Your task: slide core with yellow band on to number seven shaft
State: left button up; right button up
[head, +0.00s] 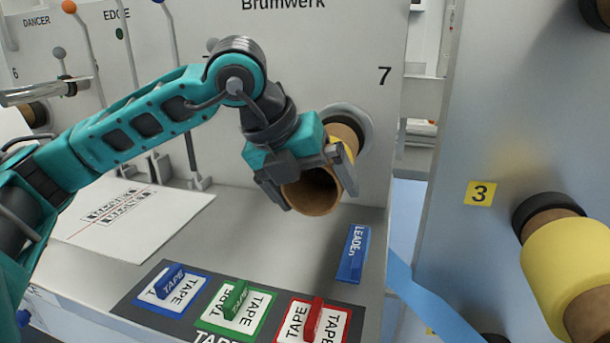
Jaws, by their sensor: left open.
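A brown hollow core with a yellow band (347,173) sticks out from the grey wall below the number 7 (384,76). Its open end faces me, tilted slightly downward. Its far end meets a dark ring and round grey flange (349,112) on the wall. The number seven shaft itself is hidden, and the inside of the core is dark. My left gripper (311,181) is open, with one finger on each side of the core near its front end. I cannot tell whether the fingers touch it. My right gripper is not in view.
A core with a wide yellow wrap (568,266) sits on the right panel near the yellow label 3 (480,193). Blue, green and red tape blocks (235,300) and a blue leader block (353,253) lie on the shelf below. Levers (90,50) stand at upper left.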

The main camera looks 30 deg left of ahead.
pick_arm(q)
jog(key=c, duration=0.7)
jog(key=o, duration=0.5)
jog(key=c, duration=0.9)
jog(key=shift+w, duration=0.1)
jog(key=shift+w+a+r, duration=0.1)
jog(key=shift+w, duration=0.25)
jog(key=shift+w+a, duration=0.1)
jog(key=shift+w, duration=0.2)
jog(key=shift+w, duration=0.4)
jog(key=o, duration=1.1)
jog(key=shift+a, duration=0.1)
